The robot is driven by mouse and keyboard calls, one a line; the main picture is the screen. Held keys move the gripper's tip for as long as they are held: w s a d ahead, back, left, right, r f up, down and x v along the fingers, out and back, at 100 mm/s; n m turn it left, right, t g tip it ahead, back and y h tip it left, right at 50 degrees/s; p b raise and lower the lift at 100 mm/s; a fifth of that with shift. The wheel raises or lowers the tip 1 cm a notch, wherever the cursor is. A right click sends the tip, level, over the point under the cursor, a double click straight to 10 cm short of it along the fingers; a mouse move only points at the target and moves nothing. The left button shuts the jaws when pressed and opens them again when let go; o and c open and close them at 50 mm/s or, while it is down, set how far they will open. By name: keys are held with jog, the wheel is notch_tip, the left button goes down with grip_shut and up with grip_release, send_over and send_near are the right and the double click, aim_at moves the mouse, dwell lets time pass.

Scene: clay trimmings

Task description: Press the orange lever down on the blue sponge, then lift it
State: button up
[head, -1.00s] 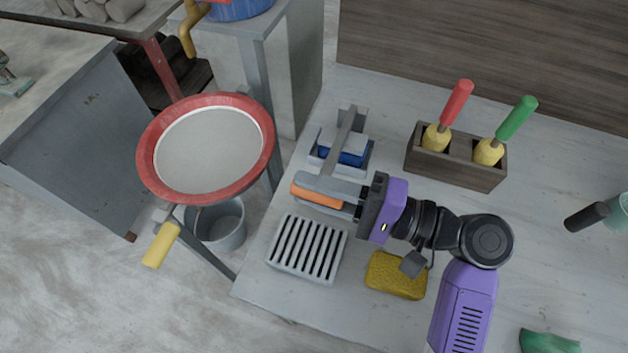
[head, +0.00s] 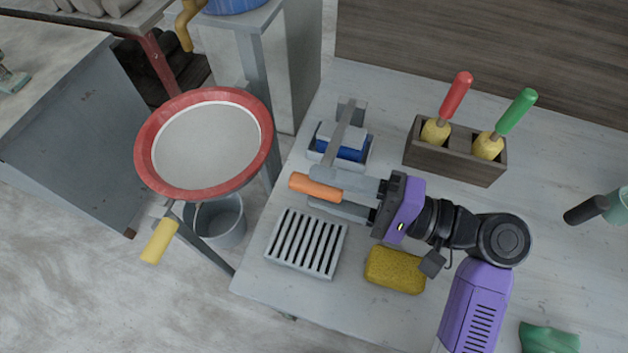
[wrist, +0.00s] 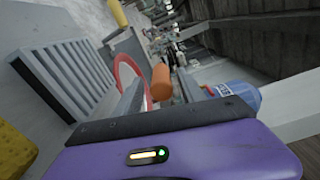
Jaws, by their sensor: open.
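The orange lever handle (head: 316,187) ends a grey bar (head: 338,135) that runs over the press at the table's left side. The blue sponge (head: 352,151) sits in the press's grey tray under a pale plate, with the bar crossing above. My gripper (head: 312,189) is open. In the head view its two fingers lie on either side of the orange handle, with a gap visible on the lower side. Contact with the upper finger cannot be told. The orange handle also shows in the wrist view (wrist: 161,82), beyond the gripper body; the sponge is not clear there.
A slotted grey rack (head: 307,243) and a yellow sponge (head: 395,269) lie on the near side. A wooden holder (head: 455,160) with red- and green-handled tools stands behind. A red-rimmed sieve (head: 151,180) stands left of the table.

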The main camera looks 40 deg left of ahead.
jog(key=shift+v, duration=2.7)
